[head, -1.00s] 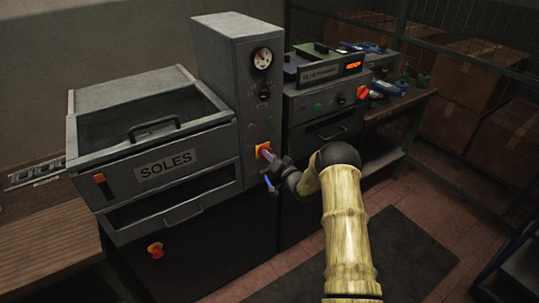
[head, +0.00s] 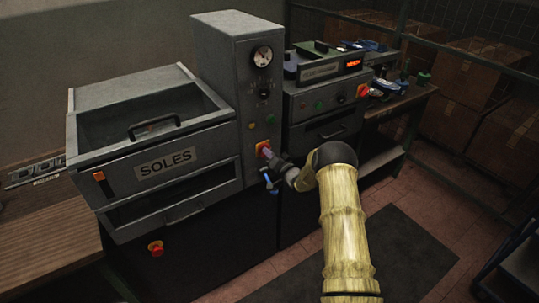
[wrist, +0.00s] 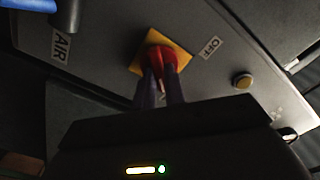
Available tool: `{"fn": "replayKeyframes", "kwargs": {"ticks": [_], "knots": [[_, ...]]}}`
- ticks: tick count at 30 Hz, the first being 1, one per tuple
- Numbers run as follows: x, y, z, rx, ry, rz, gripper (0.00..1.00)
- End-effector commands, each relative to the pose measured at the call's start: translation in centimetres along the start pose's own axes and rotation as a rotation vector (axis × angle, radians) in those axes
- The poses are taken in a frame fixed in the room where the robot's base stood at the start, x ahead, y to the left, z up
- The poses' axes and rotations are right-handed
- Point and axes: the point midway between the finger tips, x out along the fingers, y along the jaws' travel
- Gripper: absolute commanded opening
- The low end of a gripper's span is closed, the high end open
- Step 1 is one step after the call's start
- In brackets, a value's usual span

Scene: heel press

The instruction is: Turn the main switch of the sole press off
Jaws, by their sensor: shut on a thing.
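The sole press (head: 150,150) stands at the left with a "SOLES" label on its front. Its main switch, a red knob on a yellow plate (head: 264,147), is on the front of the tall grey column. In the wrist view the red knob (wrist: 158,58) sits between my fingers, and an "OFF" label (wrist: 210,48) lies to the right of the plate. My gripper (head: 267,155) is shut on the knob; it also shows in the wrist view (wrist: 160,75). The fingers partly hide the knob, so I cannot tell its exact setting.
A blue valve handle (head: 270,184) hangs just below my gripper, near an "AIR" label (wrist: 61,45). A second machine (head: 325,100) with a lit red display and its own red switch (head: 362,91) stands to the right. A red button (head: 155,248) is low on the left.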

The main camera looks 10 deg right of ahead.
Motion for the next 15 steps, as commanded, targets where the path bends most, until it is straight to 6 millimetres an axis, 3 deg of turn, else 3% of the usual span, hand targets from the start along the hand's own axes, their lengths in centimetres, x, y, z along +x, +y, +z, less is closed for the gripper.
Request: {"fn": "replayKeyframes", "kwargs": {"ticks": [15], "knots": [[0.01, 0.26, 0.40, -0.293, 0.001, 0.000, 0.00]]}}
